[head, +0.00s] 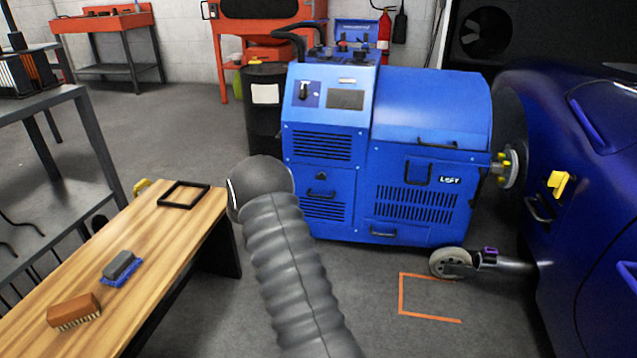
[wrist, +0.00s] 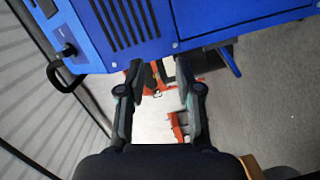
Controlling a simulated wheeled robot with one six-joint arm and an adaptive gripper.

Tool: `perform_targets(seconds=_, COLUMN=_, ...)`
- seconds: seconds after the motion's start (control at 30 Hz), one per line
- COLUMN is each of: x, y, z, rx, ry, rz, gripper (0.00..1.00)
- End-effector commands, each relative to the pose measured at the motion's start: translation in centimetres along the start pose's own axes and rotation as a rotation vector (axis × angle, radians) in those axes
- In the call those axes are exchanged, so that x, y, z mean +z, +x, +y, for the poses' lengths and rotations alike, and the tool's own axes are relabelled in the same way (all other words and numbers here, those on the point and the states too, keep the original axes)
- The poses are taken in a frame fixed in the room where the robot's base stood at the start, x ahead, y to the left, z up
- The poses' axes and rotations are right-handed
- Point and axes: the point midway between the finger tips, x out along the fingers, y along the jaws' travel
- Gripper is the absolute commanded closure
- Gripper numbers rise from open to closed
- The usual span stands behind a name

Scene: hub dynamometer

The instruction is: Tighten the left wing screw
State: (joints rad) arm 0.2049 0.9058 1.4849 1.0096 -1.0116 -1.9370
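No wing screw can be made out for certain in either view. The blue dynamometer cabinet (head: 425,110) stands in the middle of the head view, with a hub fitting (head: 510,168) on its right side facing the dark blue car (head: 590,230). Small yellow parts show at that fitting, too small to identify. In the wrist view my gripper (wrist: 161,88) is open, with nothing between its fingers. A blue vented panel (wrist: 150,25) lies along the top there, beyond the fingertips. In the head view my grey ribbed arm hides the gripper.
A wooden bench (head: 150,250) with two brushes and a black frame stands at the left. A black drum (head: 264,110) is behind the cabinet's left side. A caster wheel (head: 451,263) sits low by the car. Floor in front of the cabinet is partly clear, with an orange marking (head: 402,295).

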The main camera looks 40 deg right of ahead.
Motion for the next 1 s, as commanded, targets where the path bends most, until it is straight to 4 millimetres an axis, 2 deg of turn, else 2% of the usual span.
perform_targets(seconds=0.03, x=1.5, y=0.8, z=-1.9, rx=0.023, ry=-0.047, rz=-0.047, gripper=0.66)
perform_targets(seconds=0.1, x=3.4, y=1.5, z=-3.5, rx=0.055, ry=-0.108, rz=-0.108, gripper=0.66)
perform_targets(seconds=0.2, x=5.4, y=2.1, z=-5.2, rx=0.086, ry=-0.177, rz=-0.175, gripper=0.66)
perform_targets(seconds=0.3, x=6.7, y=2.3, z=-6.1, rx=0.103, ry=-0.220, rz=-0.218, gripper=0.66)
perform_targets(seconds=0.47, x=7.4, y=3.0, z=-6.5, rx=0.112, ry=-0.242, rz=-0.240, gripper=0.66)
perform_targets(seconds=0.57, x=7.7, y=4.1, z=-6.3, rx=0.113, ry=-0.240, rz=-0.241, gripper=0.66)
perform_targets(seconds=1.0, x=9.4, y=11.8, z=-5.2, rx=0.113, ry=-0.238, rz=-0.239, gripper=0.66)
